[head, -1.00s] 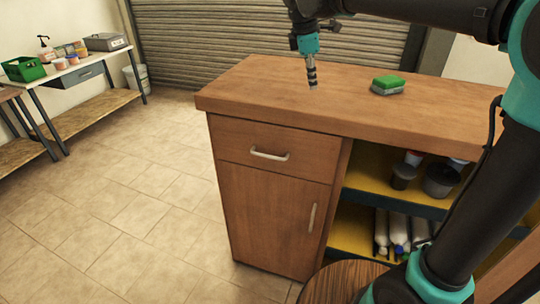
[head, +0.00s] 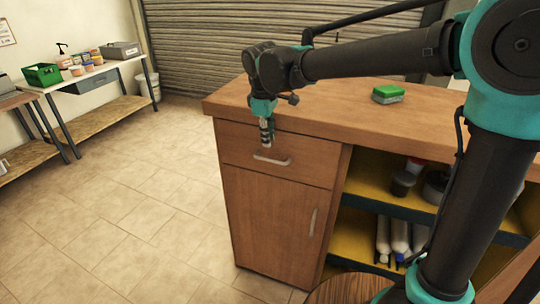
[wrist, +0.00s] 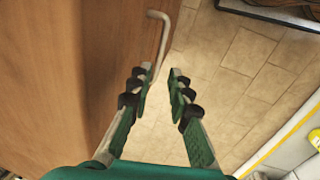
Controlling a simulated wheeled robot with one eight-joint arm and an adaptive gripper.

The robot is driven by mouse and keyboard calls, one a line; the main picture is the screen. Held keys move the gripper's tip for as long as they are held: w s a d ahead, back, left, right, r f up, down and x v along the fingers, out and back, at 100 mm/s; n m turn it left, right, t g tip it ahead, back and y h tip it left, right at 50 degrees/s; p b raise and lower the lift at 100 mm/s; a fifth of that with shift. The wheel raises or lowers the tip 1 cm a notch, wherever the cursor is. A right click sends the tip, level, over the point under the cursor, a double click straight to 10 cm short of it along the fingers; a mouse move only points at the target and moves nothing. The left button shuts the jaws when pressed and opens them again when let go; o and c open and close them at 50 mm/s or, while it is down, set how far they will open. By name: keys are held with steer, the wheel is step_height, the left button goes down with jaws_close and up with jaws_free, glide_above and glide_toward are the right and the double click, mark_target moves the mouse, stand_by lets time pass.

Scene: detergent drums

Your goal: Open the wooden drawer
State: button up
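The wooden drawer (head: 315,165) is closed, its front flush in the upper part of the brown cabinet. Its pale metal bar handle (head: 272,159) runs across the front. My gripper (head: 267,140) points down in front of the drawer, just above the handle in the head view. In the wrist view my gripper (wrist: 162,77) is open, with an empty gap between its fingers. There the handle (wrist: 160,42) lies just ahead of the left fingertip, and I cannot tell whether they touch. The wooden front (wrist: 60,70) fills the left of that view.
A cabinet door (head: 275,220) with a vertical handle is below the drawer. A green sponge (head: 388,94) lies on the worktop (head: 335,103). Open shelves at the right hold dark tubs and white bottles (head: 400,238). The tiled floor (head: 150,195) left of the cabinet is clear.

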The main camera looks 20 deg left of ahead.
mark_target(270, 160)
steer(key=f, duration=0.2)
steer(key=w+f, duration=0.1)
steer(key=f, duration=0.5)
steer(key=shift+w+d, duration=0.1)
steer(key=shift+w, duration=0.2)
steer(key=shift+c, duration=0.6)
jaws_close()
